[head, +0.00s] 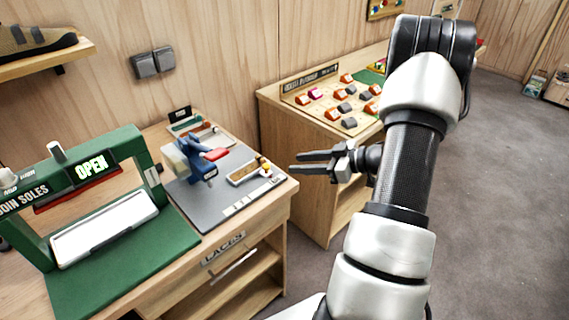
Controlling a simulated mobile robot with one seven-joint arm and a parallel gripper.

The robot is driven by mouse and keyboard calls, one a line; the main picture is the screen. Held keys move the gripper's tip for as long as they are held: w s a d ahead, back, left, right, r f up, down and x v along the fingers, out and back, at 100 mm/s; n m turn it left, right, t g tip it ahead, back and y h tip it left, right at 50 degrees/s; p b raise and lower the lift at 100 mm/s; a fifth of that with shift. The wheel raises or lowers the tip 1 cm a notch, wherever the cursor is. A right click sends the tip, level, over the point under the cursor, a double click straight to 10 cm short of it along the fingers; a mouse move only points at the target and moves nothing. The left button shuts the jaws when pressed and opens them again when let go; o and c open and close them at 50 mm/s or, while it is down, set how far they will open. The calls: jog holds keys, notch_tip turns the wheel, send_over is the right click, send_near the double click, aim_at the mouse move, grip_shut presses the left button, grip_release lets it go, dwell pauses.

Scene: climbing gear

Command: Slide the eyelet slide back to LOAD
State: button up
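A blue press (193,160) with a red handle stands on a grey mat on the wooden bench. To its right is a light, narrow tray-like piece (243,173) with a small brass-coloured part (265,166) at its right end; this looks like the eyelet slide. I cannot read a LOAD mark or tell the slide's exact position. White labels (240,206) lie along the mat's front edge, too small to read. My gripper (296,162) is open and empty, with its two dark fingers pointing left. In the picture it is just right of the slide, apart from it.
A green frame (130,150) with an OPEN sign and a white tray (104,228) stands at the left. A board of coloured pieces (345,100) lies on the bench behind my arm. A drawer (228,262) is below the mat. Grey floor is clear at the right.

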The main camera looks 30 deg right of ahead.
jog(key=v, duration=0.7)
jog(key=shift+s+d, duration=0.2)
